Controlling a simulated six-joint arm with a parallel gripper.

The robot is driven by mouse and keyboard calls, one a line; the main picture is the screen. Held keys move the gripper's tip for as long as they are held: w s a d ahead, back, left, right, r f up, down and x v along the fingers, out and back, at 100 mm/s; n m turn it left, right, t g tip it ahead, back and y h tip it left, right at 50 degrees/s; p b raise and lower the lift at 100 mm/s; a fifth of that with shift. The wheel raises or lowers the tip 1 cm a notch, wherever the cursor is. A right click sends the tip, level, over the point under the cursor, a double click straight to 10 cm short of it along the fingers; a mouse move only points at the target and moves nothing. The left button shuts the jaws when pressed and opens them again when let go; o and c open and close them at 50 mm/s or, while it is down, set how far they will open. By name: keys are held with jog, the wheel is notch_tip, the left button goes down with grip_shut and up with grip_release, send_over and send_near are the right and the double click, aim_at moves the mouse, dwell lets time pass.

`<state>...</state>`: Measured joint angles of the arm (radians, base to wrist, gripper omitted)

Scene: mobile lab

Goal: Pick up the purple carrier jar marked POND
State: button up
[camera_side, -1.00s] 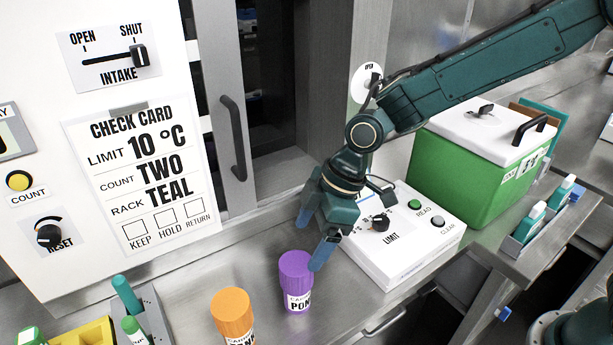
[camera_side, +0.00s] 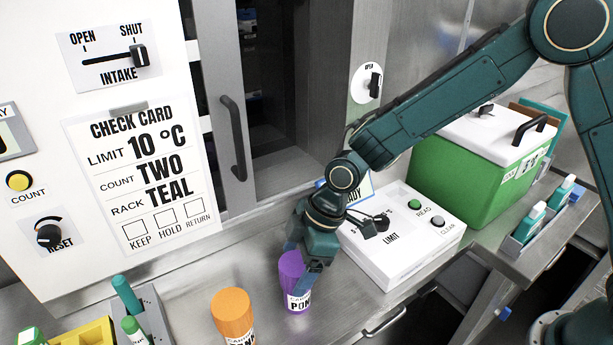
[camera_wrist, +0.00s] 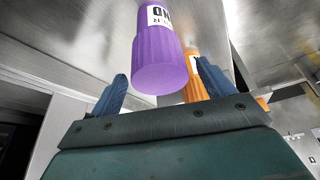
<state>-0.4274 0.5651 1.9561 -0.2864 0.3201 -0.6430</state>
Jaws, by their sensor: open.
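The purple carrier jar (camera_side: 290,280) stands upright on the steel bench, its white label partly readable as POND. My gripper (camera_side: 297,260) is open right at the jar, with one blue finger in front of its upper right side. In the wrist view the jar's purple lid (camera_wrist: 160,62) lies ahead of the gap between the two blue fingers of my gripper (camera_wrist: 160,85). The lid is nearer the middle of the gap and no clear contact shows. Part of the jar's top is hidden by my gripper in the side view.
An orange jar (camera_side: 233,312) stands close to the left of the purple one; it also shows in the wrist view (camera_wrist: 193,88). A white control box (camera_side: 400,250) sits to the right, with a green bin (camera_side: 460,165) behind it. A rack (camera_side: 155,315) with teal-capped tubes is at front left.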

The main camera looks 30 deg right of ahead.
jog(key=shift+x, duration=1.25)
jog(key=shift+c, duration=0.4)
jog(key=c, duration=1.4)
notch_tip(320, 180, up, 20)
